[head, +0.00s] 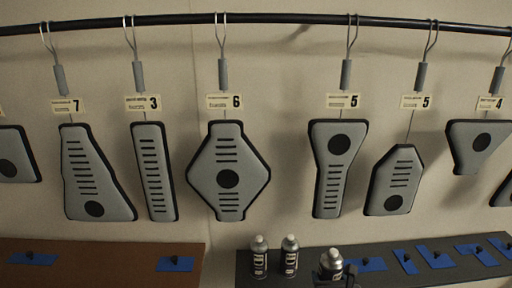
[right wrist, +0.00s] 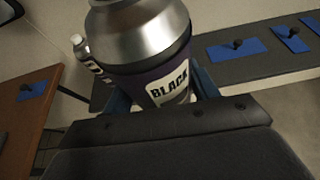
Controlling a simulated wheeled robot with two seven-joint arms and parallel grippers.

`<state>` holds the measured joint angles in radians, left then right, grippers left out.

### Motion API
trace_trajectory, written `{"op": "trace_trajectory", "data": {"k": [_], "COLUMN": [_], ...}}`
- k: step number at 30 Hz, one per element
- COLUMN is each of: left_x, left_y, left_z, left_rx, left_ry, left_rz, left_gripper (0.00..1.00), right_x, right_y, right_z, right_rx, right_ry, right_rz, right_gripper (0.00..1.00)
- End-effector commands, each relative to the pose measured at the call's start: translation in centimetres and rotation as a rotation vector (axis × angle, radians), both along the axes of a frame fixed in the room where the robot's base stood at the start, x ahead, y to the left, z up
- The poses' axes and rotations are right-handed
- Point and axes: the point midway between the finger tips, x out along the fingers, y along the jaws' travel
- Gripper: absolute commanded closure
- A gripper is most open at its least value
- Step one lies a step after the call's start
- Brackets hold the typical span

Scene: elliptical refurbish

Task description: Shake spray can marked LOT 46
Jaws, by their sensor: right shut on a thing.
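Two spray cans, a left one (head: 259,258) and a middle one (head: 290,256), stand upright on the dark bench in the head view. A third can (head: 331,264) with a silver top is at the bottom edge, nearer to me. My right gripper (right wrist: 160,100) is shut on this can, whose label reads BLACK (right wrist: 168,85) in the right wrist view. The can looks roughly upright; its lower part is hidden. Another can (right wrist: 82,50) shows behind it on the left. I cannot read any LOT number. My left gripper is not in view.
The dark bench (head: 390,255) carries several blue pads with black knobs on its right part. A brown bench (head: 110,262) with blue pads is at the left, with a gap between them. Grey panels hang from a black rail (head: 280,18) above.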

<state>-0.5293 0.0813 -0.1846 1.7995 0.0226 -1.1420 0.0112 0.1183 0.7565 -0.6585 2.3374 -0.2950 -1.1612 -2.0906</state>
Motion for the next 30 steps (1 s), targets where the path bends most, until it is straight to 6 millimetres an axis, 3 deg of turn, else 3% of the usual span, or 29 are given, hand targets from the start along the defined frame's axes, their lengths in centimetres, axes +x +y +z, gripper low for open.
{"op": "trace_trajectory", "data": {"k": [1, 4, 5, 9, 11, 12, 16, 18, 20, 24, 26, 28, 30], "left_x": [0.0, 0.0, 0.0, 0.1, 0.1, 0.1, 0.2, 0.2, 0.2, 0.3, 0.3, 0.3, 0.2], "left_y": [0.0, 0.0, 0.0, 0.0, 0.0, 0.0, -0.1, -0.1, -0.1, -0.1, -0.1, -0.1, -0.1], "left_z": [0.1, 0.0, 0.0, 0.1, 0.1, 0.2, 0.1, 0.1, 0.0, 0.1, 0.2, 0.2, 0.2], "left_rx": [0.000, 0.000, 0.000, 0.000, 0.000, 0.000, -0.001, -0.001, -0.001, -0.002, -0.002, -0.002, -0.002], "left_ry": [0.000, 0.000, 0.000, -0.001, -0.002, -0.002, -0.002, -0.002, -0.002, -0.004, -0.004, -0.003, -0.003], "left_rz": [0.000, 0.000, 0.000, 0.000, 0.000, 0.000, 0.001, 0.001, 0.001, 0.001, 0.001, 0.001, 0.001], "left_gripper": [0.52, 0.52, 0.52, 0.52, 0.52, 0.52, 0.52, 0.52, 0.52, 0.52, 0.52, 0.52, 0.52], "right_x": [0.1, 0.0, 0.0, -0.2, 0.0, 0.1, 0.2, 0.1, 0.0, -0.2, 0.0, 0.2, 0.2], "right_y": [0.0, 0.0, 0.0, 0.0, 0.0, 0.0, 0.0, 0.0, 0.0, 0.0, 0.0, -0.1, -0.1], "right_z": [2.6, 3.5, 2.8, -3.2, -3.8, -3.2, 2.6, 3.7, 2.8, -3.2, -3.8, -1.9, 1.5], "right_rx": [0.000, 0.000, 0.001, 0.001, 0.000, 0.000, -0.001, 0.000, 0.000, 0.001, 0.000, 0.000, -0.001], "right_ry": [-0.013, -0.003, 0.001, 0.008, 0.001, -0.005, -0.014, -0.007, 0.001, 0.008, 0.001, -0.010, -0.014], "right_rz": [0.002, 0.000, -0.001, -0.003, -0.002, 0.000, 0.001, 0.000, -0.002, -0.004, -0.002, -0.001, 0.001], "right_gripper": [0.82, 0.82, 0.82, 0.82, 0.82, 0.82, 0.82, 0.82, 0.82, 0.82, 0.82, 0.82, 0.82]}}
